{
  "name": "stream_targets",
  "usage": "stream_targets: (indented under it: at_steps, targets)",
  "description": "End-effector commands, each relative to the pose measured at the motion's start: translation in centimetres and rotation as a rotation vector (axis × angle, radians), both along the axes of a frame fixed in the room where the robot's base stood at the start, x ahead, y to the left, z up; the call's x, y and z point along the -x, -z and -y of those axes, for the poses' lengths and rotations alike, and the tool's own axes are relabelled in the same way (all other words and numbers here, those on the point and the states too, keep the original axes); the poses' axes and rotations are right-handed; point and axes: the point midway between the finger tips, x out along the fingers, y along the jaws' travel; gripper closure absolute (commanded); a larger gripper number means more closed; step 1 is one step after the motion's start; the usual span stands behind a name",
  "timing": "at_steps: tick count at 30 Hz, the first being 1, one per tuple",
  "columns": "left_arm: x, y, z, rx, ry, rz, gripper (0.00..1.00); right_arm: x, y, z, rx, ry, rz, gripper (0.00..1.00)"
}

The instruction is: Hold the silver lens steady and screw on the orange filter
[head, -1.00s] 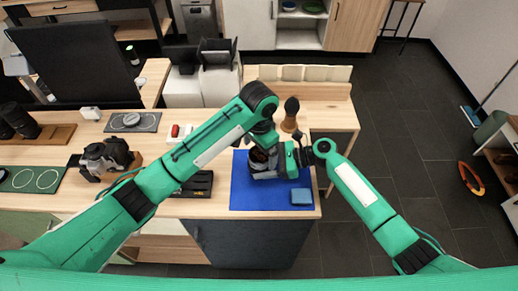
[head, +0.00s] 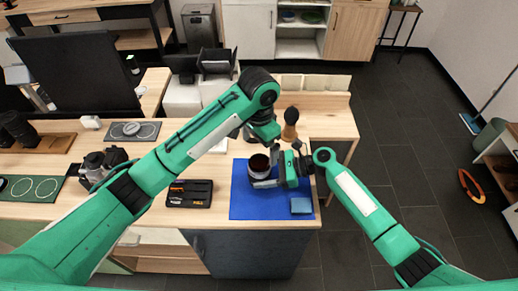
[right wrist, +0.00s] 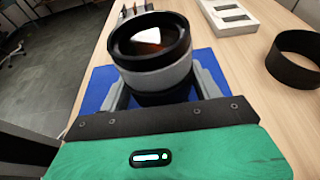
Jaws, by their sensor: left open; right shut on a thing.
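The lens (head: 258,173) stands upright over the blue mat, dark with a silver band in the right wrist view (right wrist: 163,80). An orange-brown glass face in a dark rim, seemingly the orange filter (right wrist: 148,38), is on top of the lens; it also shows in the head view (head: 259,162). I cannot tell how tightly it sits. My right gripper (head: 266,183) is shut around the lens's lower part, with a finger on each side. My left gripper (head: 274,148) is open, above and beside the lens; its fingers are hard to make out and it is absent from the right wrist view.
The blue mat (head: 245,205) carries a small blue block (head: 301,205). A black ring (right wrist: 296,60) and a white slotted tray (right wrist: 228,15) lie nearby.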

Motion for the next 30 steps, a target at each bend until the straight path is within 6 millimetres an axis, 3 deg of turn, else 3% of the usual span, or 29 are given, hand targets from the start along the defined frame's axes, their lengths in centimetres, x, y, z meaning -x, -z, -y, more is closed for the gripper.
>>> stream_targets:
  at_steps: [14, 15, 18, 30]
  targets:
    - [0.03, -0.66, -0.01, 0.0, 0.0, -0.001, 0.05, 0.0, 0.01, 0.0, 0.0, 0.0, 0.0, 0.48]
    - [0.03, -0.65, -0.01, 0.0, 0.0, -0.001, 0.05, 0.0, 0.01, 0.0, 0.0, 0.0, 0.0, 0.31]
    - [0.03, -0.65, -0.01, 0.0, 0.0, -0.001, 0.05, 0.01, 0.01, 0.0, 0.0, 0.0, 0.0, 0.12]
    - [0.03, -0.65, -0.01, 0.0, 0.0, -0.001, 0.05, 0.0, -0.17, 0.71, 0.001, 0.0, 0.0, 0.1]
